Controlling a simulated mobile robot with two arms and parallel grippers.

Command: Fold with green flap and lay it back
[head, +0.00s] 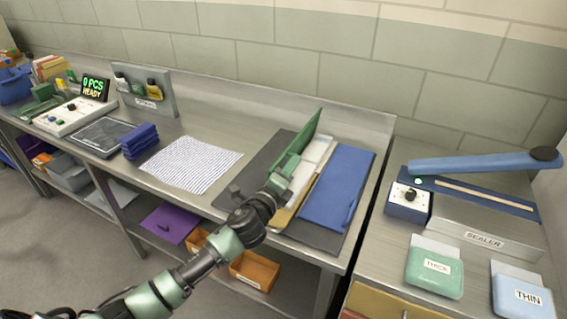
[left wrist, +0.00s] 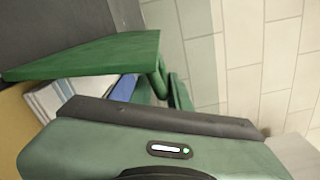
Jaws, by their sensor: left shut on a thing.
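The green flap (head: 308,128) stands raised, near upright, on the dark folding board (head: 262,160). My left gripper (head: 291,163) is at the flap's near part and is shut on it. In the left wrist view the green flap (left wrist: 95,52) slants across above the gripper body, and the fingertips are mostly hidden. Beside the flap, to the right, a white and tan layered item (head: 314,160) lies on the board. The blue flap (head: 338,188) lies flat at the board's right. My right gripper is not in view.
A white dotted cloth (head: 190,163) and a blue folded stack (head: 140,139) lie to the left. A sealer (head: 480,230) with a blue arm, a green THICK pouch (head: 435,267) and a pale THIN pouch (head: 522,292) are on the right table. The wall is behind.

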